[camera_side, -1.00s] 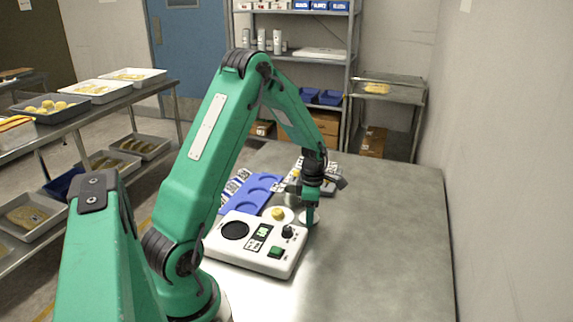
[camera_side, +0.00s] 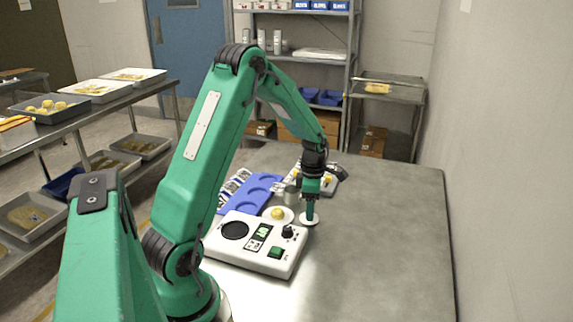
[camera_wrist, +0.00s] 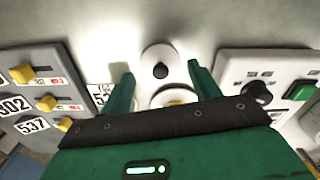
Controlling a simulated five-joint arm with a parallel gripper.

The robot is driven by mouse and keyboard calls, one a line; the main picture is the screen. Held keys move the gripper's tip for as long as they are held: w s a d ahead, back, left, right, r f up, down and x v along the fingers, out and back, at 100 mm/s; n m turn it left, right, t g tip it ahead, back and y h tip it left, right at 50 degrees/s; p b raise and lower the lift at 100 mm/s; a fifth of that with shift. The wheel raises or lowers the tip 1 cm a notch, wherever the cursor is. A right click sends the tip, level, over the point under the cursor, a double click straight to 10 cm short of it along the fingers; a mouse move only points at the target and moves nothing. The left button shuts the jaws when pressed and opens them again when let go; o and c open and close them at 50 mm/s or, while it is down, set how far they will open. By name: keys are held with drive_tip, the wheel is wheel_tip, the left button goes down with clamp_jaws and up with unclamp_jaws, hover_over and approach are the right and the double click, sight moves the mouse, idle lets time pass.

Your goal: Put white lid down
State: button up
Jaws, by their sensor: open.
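The white lid (camera_wrist: 151,52) is a round disc with a dark knob, lying on the grey table in the wrist view. My gripper (camera_wrist: 160,70) is open, with one green finger on each side of the knob and a gap to both. In the side view the lid (camera_side: 315,221) shows as a white disc at the tip of my gripper (camera_side: 310,215), right of the white control box. The finger hides part of it there, and I cannot tell the exact height of the tips above it.
A white disc with a yellow top (camera_side: 278,213) sits close to the lid's left. The white control box (camera_side: 262,262) with dials and a green button stands in front. A blue tray (camera_side: 252,190) and number cards lie behind. The table's right side (camera_side: 390,240) is clear.

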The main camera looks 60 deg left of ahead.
wheel_tip(320, 180, up, 10)
drive_tip(key=shift+f, duration=0.25)
idle(0.6)
drive_tip(key=s+d+r+m+t, duration=0.1)
drive_tip(key=s+d+r+m, duration=0.2)
drive_tip(key=d+r+m, duration=0.3)
drive_tip(key=s+d+r+m+t, duration=0.2)
drive_tip(key=s+d+r+m, duration=0.25)
drive_tip(key=d+m, duration=0.35)
drive_tip(key=s+d+r+m+t, duration=0.1)
drive_tip(key=s+d+m, duration=0.6)
drive_tip(key=m, duration=0.8)
drive_tip(key=shift+s+r+t, duration=0.35)
drive_tip(key=shift+s+t, duration=0.45)
drive_tip(key=shift+s, duration=0.4)
